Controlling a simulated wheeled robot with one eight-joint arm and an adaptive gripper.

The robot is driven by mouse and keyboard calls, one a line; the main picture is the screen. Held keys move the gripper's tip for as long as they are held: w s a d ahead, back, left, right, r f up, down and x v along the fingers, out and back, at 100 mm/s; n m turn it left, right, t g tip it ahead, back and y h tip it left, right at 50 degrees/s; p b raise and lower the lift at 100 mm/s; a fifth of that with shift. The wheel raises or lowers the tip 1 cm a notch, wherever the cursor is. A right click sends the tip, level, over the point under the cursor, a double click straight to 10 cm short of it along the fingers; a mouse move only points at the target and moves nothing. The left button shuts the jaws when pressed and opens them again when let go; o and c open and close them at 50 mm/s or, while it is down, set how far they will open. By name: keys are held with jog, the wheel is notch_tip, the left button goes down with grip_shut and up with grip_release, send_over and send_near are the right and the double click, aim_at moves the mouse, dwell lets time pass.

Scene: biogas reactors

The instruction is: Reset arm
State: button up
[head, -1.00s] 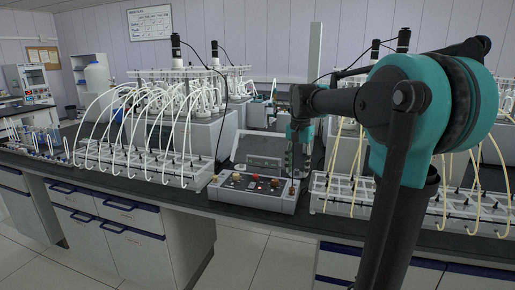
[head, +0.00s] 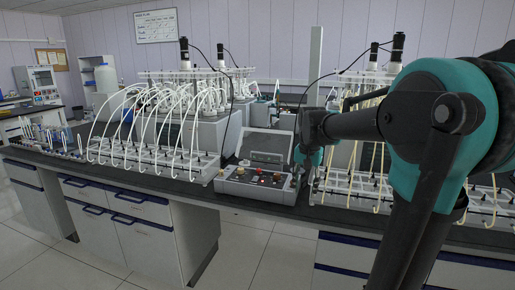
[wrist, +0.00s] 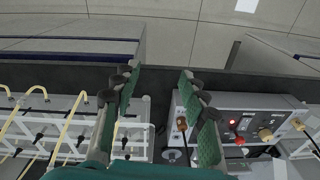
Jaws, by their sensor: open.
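My gripper (wrist: 160,105) shows in the wrist view with its two green-padded fingers spread apart. Nothing is between the fingers. It is above the bench's front edge, between a white tube rack (wrist: 75,125) on the left and the control box (wrist: 250,120) on the right. In the head view my arm comes in from the right and reaches toward the control box (head: 257,180). The fingers are hard to make out there, against the dark arm and the rack.
A long dark bench (head: 125,182) carries reactors with white tubes and a rack (head: 150,160) left of the control box. Another rack with yellow tubes (head: 378,190) stands on the right, behind my arm. Floor (head: 255,245) is clear in front of the bench.

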jog(key=s+d+f+n+t, duration=0.3)
jog(key=s+f+n, duration=0.2)
jog(key=s+f, duration=1.3)
jog(key=shift+s+f, duration=0.3)
jog(key=shift+f, duration=0.35)
jog(key=shift+a, duration=0.1)
dwell(0.4)
